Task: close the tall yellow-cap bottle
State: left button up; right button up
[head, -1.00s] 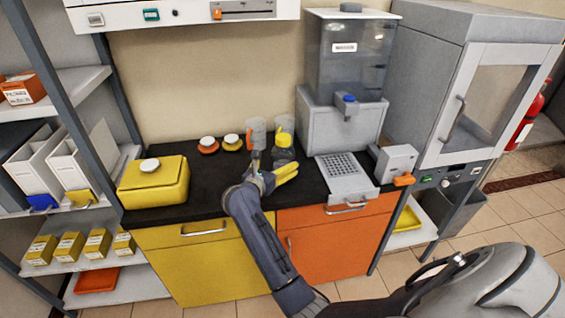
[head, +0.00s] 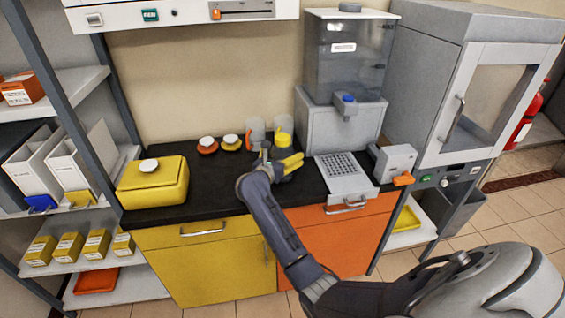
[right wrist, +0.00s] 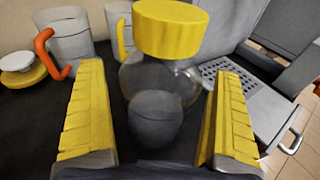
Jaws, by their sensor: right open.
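The clear, rounded yellow-cap bottle (right wrist: 155,85) stands upright on the dark counter, with a dark lower part. Its wide yellow cap (right wrist: 170,28) sits on top of the neck; I cannot tell how tightly. In the head view the cap (head: 283,139) shows just beyond my right gripper (head: 279,158), which hides most of the body. In the right wrist view my right gripper (right wrist: 163,75) is open, its yellow ribbed fingers pointing at the bottle, one to each side, with visible gaps. The left gripper is not in view.
Two clear mugs stand behind, one with an orange handle (right wrist: 50,55), one with a yellow handle. Two round lidded items (head: 207,145) lie left of them. A yellow box (head: 153,182) is further left. A grey dispenser (head: 343,110) and perforated tray (head: 342,168) stand right.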

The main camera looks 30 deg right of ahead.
jog(key=shift+c, duration=0.2)
jog(key=c, duration=1.6)
notch_tip(320, 180, up, 20)
jog(key=shift+r, duration=0.1)
